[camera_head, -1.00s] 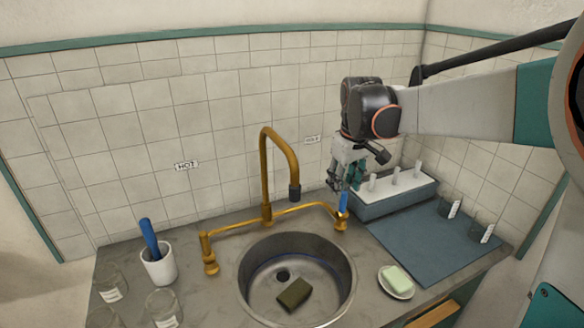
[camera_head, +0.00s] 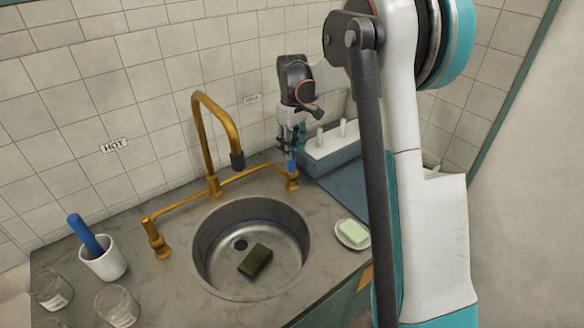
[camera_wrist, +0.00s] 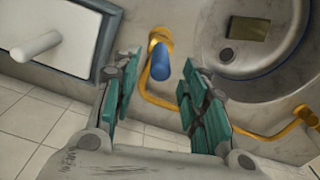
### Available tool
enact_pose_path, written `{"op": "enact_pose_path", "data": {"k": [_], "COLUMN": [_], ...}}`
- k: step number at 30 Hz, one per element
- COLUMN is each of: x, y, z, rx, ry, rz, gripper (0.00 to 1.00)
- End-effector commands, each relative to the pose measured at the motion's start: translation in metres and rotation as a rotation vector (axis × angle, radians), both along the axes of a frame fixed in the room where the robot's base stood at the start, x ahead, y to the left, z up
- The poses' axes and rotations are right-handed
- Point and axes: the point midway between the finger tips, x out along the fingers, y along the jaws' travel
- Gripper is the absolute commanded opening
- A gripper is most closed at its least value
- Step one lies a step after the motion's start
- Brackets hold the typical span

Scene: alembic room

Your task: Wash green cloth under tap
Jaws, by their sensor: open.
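The green cloth (camera_head: 255,261) shows as a dark olive folded block on the bottom of the round metal sink (camera_head: 207,268), near the drain. It also shows in the wrist view (camera_wrist: 248,28). The brass tap (camera_head: 204,105) arches over the sink, with no water visible. My gripper (camera_head: 291,150) points down at the right-hand tap valve. In the wrist view, my gripper (camera_wrist: 160,66) is open, with its fingers on either side of the blue tap handle (camera_wrist: 161,66). Gaps show between handle and fingers. The left tap valve (camera_head: 158,241) is clear of my arm.
A white cup (camera_head: 105,264) with a blue-handled tool and several clear glasses (camera_head: 117,308) stand left of the sink. A soap dish (camera_head: 352,238) with pale green soap sits right. A pegged rack (camera_head: 334,153) stands behind it. My arm hides much of the right counter.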

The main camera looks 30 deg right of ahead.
Motion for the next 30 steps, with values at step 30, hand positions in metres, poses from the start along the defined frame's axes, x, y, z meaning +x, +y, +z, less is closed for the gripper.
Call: {"op": "enact_pose_path", "data": {"k": [30], "x": [0.000], "y": [0.000], "z": [-0.078], "rx": [0.000], "ry": [0.000], "rz": [0.000], "gripper": [0.07]}}
